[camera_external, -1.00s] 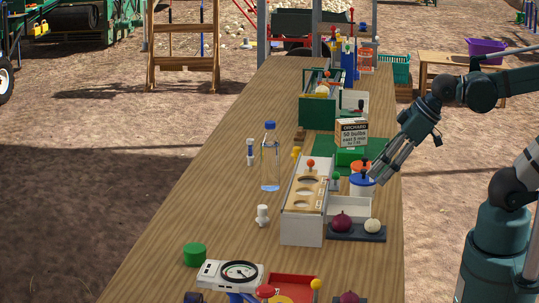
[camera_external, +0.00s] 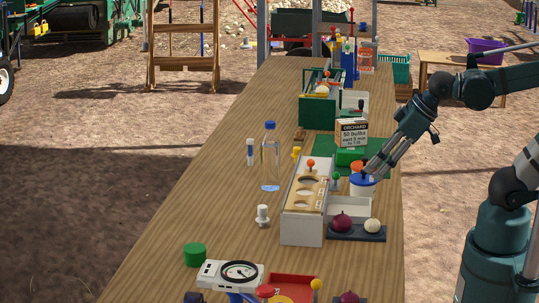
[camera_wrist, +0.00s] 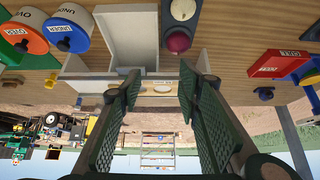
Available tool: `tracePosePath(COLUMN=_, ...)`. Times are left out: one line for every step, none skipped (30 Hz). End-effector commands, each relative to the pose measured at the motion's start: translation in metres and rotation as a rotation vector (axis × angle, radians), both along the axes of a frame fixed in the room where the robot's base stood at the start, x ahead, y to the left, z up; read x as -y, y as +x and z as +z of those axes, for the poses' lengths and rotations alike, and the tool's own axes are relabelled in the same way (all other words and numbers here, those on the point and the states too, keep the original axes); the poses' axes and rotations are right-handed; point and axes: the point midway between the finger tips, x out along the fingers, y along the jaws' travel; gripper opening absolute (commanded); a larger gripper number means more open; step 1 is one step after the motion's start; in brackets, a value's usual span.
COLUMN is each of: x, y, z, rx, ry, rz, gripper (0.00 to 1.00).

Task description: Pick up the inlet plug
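No part in view is clearly labelled as the inlet plug. A small white stopper-like piece (camera_external: 262,215) stands upright on the wooden table, left of the white box with a holed wooden top (camera_external: 307,196); I cannot tell whether it is the plug. My gripper (camera_external: 370,171) is at the right side of the table, close to the orange-lidded and blue-lidded pots, well to the right of the white piece. In the wrist view my gripper (camera_wrist: 157,98) has its two green-padded fingers apart, with nothing held between them.
The blue-lidded pot (camera_external: 362,184) is beside the fingertips. A tray with a red onion (camera_external: 342,222) and a pale onion (camera_external: 372,226) lies nearer. A clear bottle (camera_external: 270,158), green cap (camera_external: 194,254) and dial gauge (camera_external: 240,271) stand on the table. The table's left side is mostly clear.

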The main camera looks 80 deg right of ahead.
Motion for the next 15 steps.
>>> tracePosePath(x=0.003, y=0.005, z=0.004, rx=-0.003, ry=0.001, rz=-0.009, gripper=0.34)
tracePosePath(x=0.004, y=0.007, z=0.005, rx=-0.004, ry=0.002, rz=-0.017, gripper=0.34)
tracePosePath(x=0.007, y=0.011, z=0.008, rx=-0.007, ry=0.004, rz=-0.028, gripper=0.34)
tracePosePath(x=0.010, y=0.014, z=0.010, rx=-0.010, ry=0.005, rz=-0.037, gripper=0.34)
tracePosePath(x=0.012, y=0.018, z=0.012, rx=-0.012, ry=0.007, rz=-0.046, gripper=0.34)
tracePosePath(x=0.016, y=0.022, z=0.015, rx=-0.016, ry=0.008, rz=-0.058, gripper=0.34)
tracePosePath(x=0.019, y=0.026, z=0.016, rx=-0.019, ry=0.009, rz=-0.068, gripper=0.34)
tracePosePath(x=0.021, y=0.030, z=0.018, rx=-0.022, ry=0.011, rz=-0.079, gripper=0.34)
tracePosePath(x=0.025, y=0.035, z=0.020, rx=-0.026, ry=0.012, rz=-0.093, gripper=0.34)
tracePosePath(x=0.029, y=0.039, z=0.022, rx=-0.029, ry=0.014, rz=-0.103, gripper=0.34)
tracePosePath(x=0.032, y=0.043, z=0.024, rx=-0.032, ry=0.015, rz=-0.114, gripper=0.34)
tracePosePath(x=0.036, y=0.048, z=0.026, rx=-0.035, ry=0.018, rz=-0.130, gripper=0.34)
tracePosePath(x=0.039, y=0.052, z=0.027, rx=-0.038, ry=0.020, rz=-0.141, gripper=0.34)
tracePosePath(x=0.042, y=0.056, z=0.029, rx=-0.041, ry=0.021, rz=-0.151, gripper=0.34)
tracePosePath(x=0.047, y=0.061, z=0.030, rx=-0.045, ry=0.023, rz=-0.164, gripper=0.34)
